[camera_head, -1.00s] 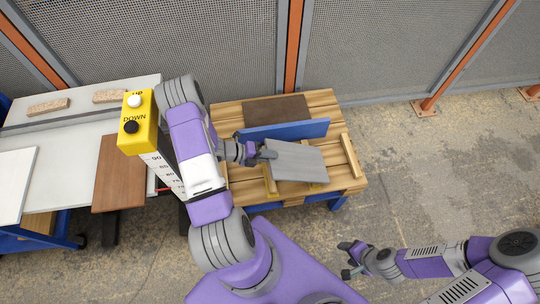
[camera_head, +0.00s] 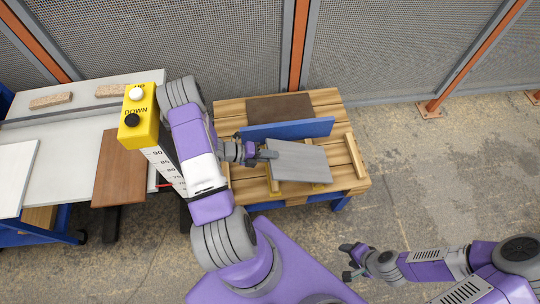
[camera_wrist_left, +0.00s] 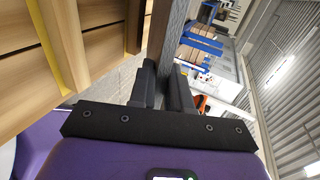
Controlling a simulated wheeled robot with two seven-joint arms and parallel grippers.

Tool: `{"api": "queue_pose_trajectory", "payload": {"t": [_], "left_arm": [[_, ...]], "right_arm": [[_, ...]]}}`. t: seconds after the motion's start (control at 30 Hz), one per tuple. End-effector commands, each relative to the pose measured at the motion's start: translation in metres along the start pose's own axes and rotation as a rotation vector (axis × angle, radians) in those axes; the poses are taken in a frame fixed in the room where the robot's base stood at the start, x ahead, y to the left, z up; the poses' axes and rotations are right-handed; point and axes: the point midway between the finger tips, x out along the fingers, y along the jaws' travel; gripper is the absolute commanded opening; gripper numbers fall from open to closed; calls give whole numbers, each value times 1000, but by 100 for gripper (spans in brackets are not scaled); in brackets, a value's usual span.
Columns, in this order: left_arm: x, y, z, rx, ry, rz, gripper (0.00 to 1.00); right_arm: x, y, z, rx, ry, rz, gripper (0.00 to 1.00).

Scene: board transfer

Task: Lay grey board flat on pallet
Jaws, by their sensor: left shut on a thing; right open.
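The grey board (camera_head: 298,161) is over the front part of the wooden pallet (camera_head: 237,185), in front of the upright blue panel. My left gripper (camera_head: 268,154) is shut on the board's left edge. In the left wrist view my left gripper (camera_wrist_left: 163,88) has its two dark fingers on either side of the grey board (camera_wrist_left: 171,30), which shows edge-on. The board looks slightly tilted; I cannot tell whether it touches the pallet. My right gripper (camera_head: 348,261) is open and empty, low at the right, away from the pallet.
A blue panel (camera_head: 288,128) stands on the pallet behind the board, with a dark brown board (camera_head: 279,108) lying behind it. Wooden strips (camera_head: 355,156) rise on the pallet. A yellow button box (camera_head: 141,117) and a brown board (camera_head: 119,165) are at the left. Floor at right is clear.

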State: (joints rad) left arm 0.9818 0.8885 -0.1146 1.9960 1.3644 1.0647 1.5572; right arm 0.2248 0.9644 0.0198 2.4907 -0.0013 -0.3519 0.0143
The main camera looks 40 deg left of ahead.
Motion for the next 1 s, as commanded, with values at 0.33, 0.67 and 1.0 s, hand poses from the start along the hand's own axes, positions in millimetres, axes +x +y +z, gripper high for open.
{"api": "queue_pose_trajectory", "payload": {"t": [0.33,0.67,1.0], "left_arm": [[0,11,0,1,0,-40,0],[-2,22,0,-1,-3,-75,0],[-3,25,0,-4,-4,-83,47]], "right_arm": [[10,4,0,0,0,0,57],[18,7,-1,0,0,0,57],[19,7,-1,0,0,0,57]]}}
